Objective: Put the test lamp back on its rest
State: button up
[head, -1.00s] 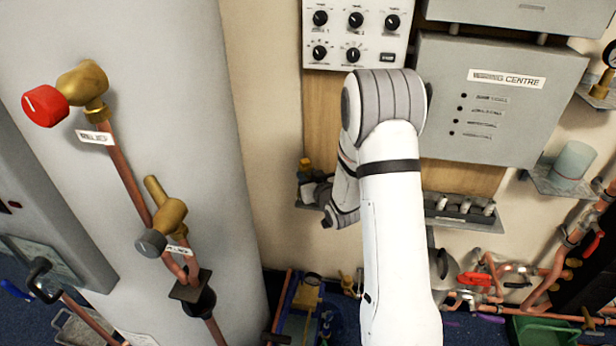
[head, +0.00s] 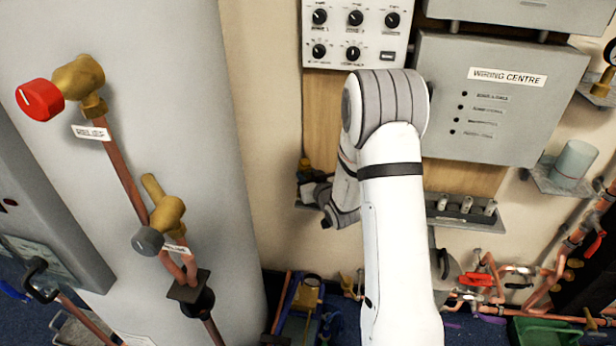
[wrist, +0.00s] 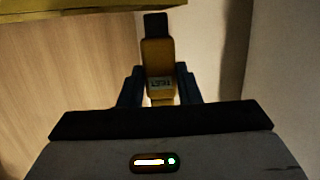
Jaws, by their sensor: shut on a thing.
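In the head view my gripper (head: 312,190) is small and dark, beside the wooden board and over a small grey ledge (head: 302,205). The lamp's yellow and dark top (head: 304,166) shows just above it. The lamp's lower end is hidden, and I cannot tell whether it touches the ledge.
A grey wiring centre box (head: 500,120) and a knob panel (head: 355,35) are on the wall. A shelf with small cylinders (head: 465,210) lies right of my arm. A white cylinder with copper pipes and valves (head: 168,212) stands close on the left. A yellow edge (wrist: 60,12) crosses the wrist view's top.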

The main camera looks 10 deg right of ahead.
jog(key=shift+f+b, duration=1)
jog(key=shift+b, duration=0.1)
jog(key=o, duration=1.1)
jog(key=v, duration=0.7)
jog(key=shift+s+r+b, duration=0.1)
jog(key=shift+s+b, duration=0.25)
jog(key=s+d+r+m+g+h+p, duration=0.1)
jog(key=s+r+g+h+p, duration=0.35)
jog(key=s+r, duration=0.4)
jog(key=s+a+r+g, duration=0.1)
jog(key=s+r+g, duration=0.1)
jog(key=s, duration=0.5)
jog(key=s+a+r+m+g+y+p, duration=0.1)
jog(key=s+r+g, duration=0.2)
jog(key=s, duration=0.4)
jog(key=s+a+r+g+p, duration=0.1)
jog(key=s+r+g, duration=0.2)
jog(key=s, duration=0.4)
jog(key=shift+r, duration=0.55)
